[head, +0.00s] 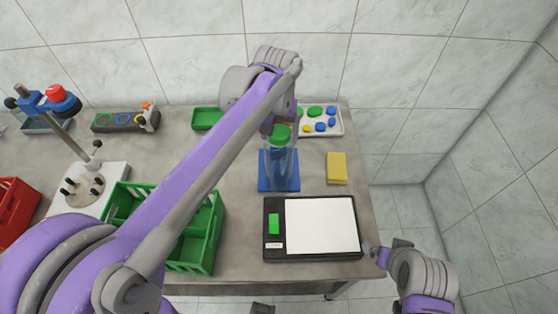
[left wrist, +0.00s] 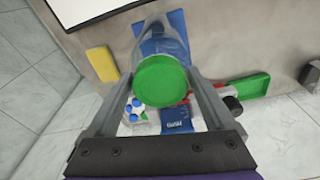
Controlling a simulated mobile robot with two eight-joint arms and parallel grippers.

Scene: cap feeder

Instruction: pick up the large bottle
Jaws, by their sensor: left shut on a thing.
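The large bottle is clear with a green cap (head: 280,132). In the head view its transparent body (head: 281,165) stands upright over the blue pad (head: 265,184); I cannot tell whether its base touches the pad. My left gripper (head: 279,126) comes from above and is shut on the bottle near its top. In the left wrist view the fingers (left wrist: 163,75) lie on either side of the bottle (left wrist: 165,38), with the green cap (left wrist: 161,81) facing the camera. My right gripper (head: 374,250) is by the table's front right corner, apart from the bottle; its jaw opening is unclear.
A black scale-like device with a white plate (head: 320,225) lies in front of the pad. A yellow block (head: 336,168) is to the right. A white tray (head: 338,124) of coloured caps and a green tray (head: 206,118) are behind. A green crate (head: 205,245) stands left.

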